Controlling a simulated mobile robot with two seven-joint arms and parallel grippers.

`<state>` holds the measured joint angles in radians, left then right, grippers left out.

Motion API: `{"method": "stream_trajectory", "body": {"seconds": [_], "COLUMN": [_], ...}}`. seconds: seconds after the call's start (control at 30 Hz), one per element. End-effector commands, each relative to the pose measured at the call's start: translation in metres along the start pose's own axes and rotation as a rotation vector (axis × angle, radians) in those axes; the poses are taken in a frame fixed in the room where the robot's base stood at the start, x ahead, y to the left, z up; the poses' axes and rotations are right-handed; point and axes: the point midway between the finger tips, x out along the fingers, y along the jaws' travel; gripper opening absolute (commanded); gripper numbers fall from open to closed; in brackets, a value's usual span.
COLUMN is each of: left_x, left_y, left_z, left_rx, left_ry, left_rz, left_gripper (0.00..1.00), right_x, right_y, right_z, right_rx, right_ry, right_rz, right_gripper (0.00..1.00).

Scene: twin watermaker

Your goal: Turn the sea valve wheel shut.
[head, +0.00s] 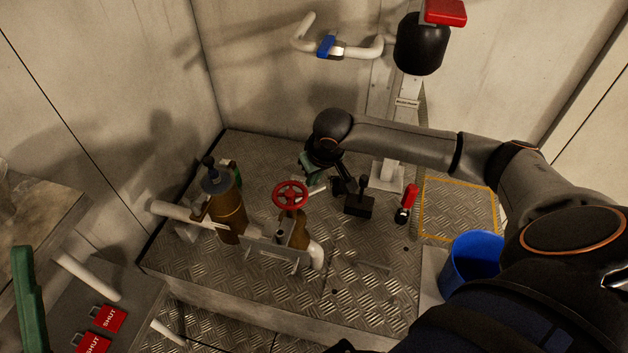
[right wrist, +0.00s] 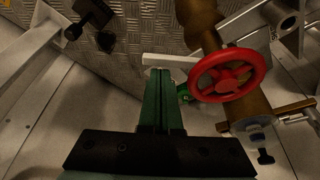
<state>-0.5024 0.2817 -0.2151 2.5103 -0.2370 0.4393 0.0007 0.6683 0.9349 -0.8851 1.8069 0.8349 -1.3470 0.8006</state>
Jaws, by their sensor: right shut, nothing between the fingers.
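The red valve wheel (head: 290,195) sits on a brass-coloured valve body on the metal plinth in the head view. In the right wrist view the wheel (right wrist: 229,84) is right of my fingers, with its rim apart from them in the picture. My right gripper (head: 309,168) is up and right of the wheel in the head view, partly hidden by its own wrist. In the right wrist view its green fingers (right wrist: 159,76) are shut and empty, their tips by a short white bar (right wrist: 169,60). I cannot tell if they touch it. A green upright bar at the lower left may be my left gripper.
A brass-coloured cylinder (head: 228,212) stands left of the wheel. A black lever box (head: 358,204) and a red-handled item (head: 409,197) stand to the right. A blue bucket (head: 473,262) is at the right. Red SHUT tags (head: 108,318) lie at the lower left.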

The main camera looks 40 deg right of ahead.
Motion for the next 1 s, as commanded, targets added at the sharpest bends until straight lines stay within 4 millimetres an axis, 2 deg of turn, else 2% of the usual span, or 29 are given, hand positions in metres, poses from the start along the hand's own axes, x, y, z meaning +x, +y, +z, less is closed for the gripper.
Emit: {"method": "stream_trajectory", "body": {"seconds": [0.53, 0.87, 0.93, 1.0], "left_x": [0.000, 0.010, 0.009, 0.008], "left_y": [0.000, -0.005, -0.007, -0.007], "left_z": [0.000, -0.009, 0.005, 0.011], "left_rx": [-0.002, 0.015, 0.004, 0.000], "left_ry": [-0.002, 0.000, -0.061, -0.086], "left_rz": [0.000, 0.004, -0.010, -0.011], "left_gripper": [0.50, 0.50, 0.50, 0.50], "right_x": [-0.002, -0.005, -0.005, -0.004], "right_y": [0.000, 0.000, 0.000, 0.000], "right_z": [0.004, 0.005, 0.006, 0.006], "right_rx": [0.001, 0.020, 0.027, 0.032], "right_ry": [-0.001, -0.002, -0.003, -0.002], "right_rz": [0.001, 0.006, 0.009, 0.012], "right_gripper": [0.00, 0.00, 0.00, 0.00]}}
